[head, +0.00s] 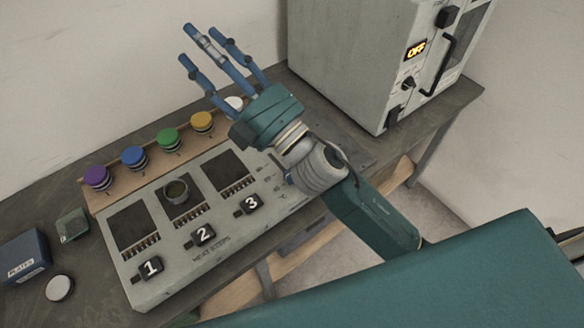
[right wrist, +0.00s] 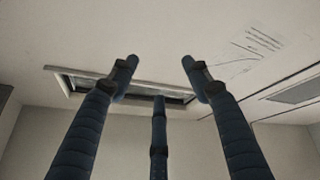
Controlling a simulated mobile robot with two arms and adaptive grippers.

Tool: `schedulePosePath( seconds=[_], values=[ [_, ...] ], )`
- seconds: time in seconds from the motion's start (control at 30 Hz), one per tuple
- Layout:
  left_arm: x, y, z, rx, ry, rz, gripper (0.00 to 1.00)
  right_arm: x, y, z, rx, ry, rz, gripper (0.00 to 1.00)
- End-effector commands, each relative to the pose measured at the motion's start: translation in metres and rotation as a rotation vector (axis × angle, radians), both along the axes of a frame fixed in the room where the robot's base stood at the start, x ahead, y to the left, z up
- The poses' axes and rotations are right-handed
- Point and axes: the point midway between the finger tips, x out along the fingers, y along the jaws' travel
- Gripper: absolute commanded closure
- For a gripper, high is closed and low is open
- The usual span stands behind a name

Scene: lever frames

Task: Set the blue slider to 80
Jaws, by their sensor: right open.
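I cannot make out a blue slider in either view. A round blue-topped piece (head: 134,157) sits in a row of coloured ones along the back of the table; whether it slides cannot be told. My right gripper (head: 204,52) is open and empty, raised above the panel's back right side with its fingers pointing up. Its three spread fingers also show in the right wrist view (right wrist: 159,75), with the ceiling beyond them. My left gripper is not in view.
A grey panel (head: 215,244) with black squares numbered 1, 2 and 3 lies on the table, a small round pot (head: 176,192) on its middle plate. A grey cabinet (head: 345,60) reading OFF stands at the back right. A dark blue box (head: 24,257) sits at left.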

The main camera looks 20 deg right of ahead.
Motion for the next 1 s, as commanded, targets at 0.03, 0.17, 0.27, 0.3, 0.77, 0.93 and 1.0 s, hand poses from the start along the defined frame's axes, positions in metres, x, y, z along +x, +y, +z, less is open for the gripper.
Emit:
schedulePosePath(
  seconds=[0.03, 0.17, 0.27, 0.3, 0.77, 0.93, 1.0],
  values=[
    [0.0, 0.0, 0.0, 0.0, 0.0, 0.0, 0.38, -0.015, 0.032, 0.016, -0.091, -0.121, 0.094, 0.52],
    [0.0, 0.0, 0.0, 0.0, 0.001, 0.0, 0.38, -0.07, 0.11, 0.01, -0.374, -0.387, 0.366, 0.52],
    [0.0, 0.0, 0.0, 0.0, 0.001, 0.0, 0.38, -0.104, 0.145, -0.035, -0.641, -0.528, 0.572, 0.52],
    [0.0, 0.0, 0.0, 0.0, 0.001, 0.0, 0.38, -0.113, 0.151, -0.06, -0.759, -0.567, 0.651, 0.52],
    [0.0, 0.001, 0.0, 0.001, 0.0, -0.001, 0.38, -0.043, -0.081, -0.256, -2.117, -0.188, 1.164, 0.52],
    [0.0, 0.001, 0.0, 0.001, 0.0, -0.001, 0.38, -0.031, -0.133, -0.251, -2.269, -0.025, 1.175, 0.52],
    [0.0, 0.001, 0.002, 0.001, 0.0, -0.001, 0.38, -0.03, -0.138, -0.253, -2.282, -0.008, 1.178, 0.52]
  ],
)
